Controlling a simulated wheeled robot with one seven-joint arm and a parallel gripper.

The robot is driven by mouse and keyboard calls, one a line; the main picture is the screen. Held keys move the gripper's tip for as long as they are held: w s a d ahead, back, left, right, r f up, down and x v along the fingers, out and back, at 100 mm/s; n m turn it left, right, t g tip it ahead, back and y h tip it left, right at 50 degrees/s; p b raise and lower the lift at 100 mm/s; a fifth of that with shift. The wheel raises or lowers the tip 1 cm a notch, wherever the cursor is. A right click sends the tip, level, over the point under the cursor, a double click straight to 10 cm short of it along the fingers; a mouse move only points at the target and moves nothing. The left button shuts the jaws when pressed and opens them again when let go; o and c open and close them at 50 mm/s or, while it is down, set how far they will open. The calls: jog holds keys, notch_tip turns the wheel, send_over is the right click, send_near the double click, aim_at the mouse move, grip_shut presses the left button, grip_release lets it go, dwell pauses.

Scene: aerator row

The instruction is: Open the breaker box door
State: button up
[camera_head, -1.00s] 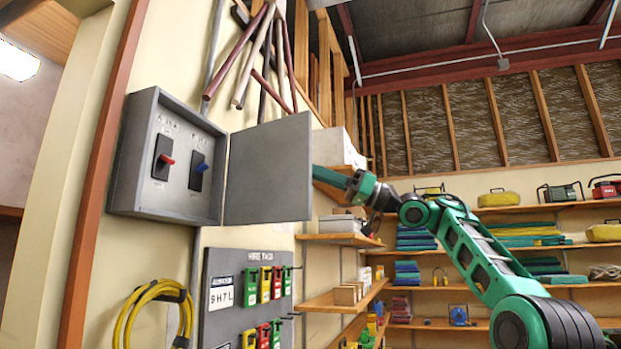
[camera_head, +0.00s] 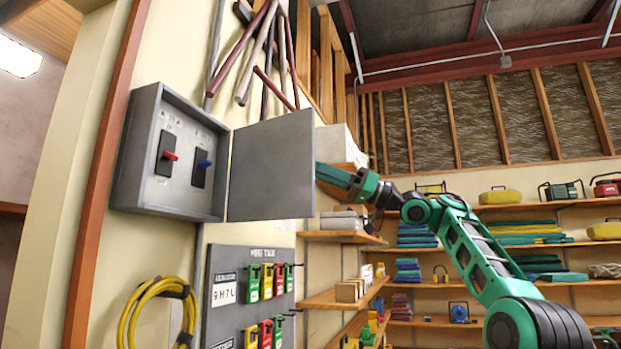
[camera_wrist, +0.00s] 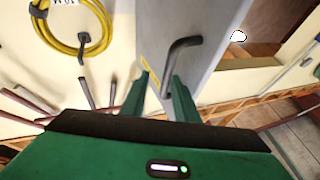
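The grey breaker box (camera_head: 143,196) is on the wall at the left in the head view, with a red and a blue switch showing inside. Its door (camera_head: 272,168) stands swung out to the right, so the box is open. My gripper (camera_head: 335,174) is at the door's right edge, its tips partly hidden behind the door. In the wrist view, the door's face (camera_wrist: 210,45) carries a dark bent handle (camera_wrist: 184,46). My gripper (camera_wrist: 160,82) has its two green fingers apart there, and the handle's lower end appears between them. Contact is unclear.
A tag board (camera_head: 227,312) and a yellow coiled hose (camera_head: 128,318) hang below the box. Tool handles (camera_head: 243,45) lean above it. Wooden shelves (camera_head: 345,238) with boxes stand behind my gripper.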

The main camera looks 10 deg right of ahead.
jog(key=shift+d, duration=0.15)
jog(key=v, duration=1)
jog(key=shift+d+f, duration=0.2)
jog(key=shift+w, duration=0.1)
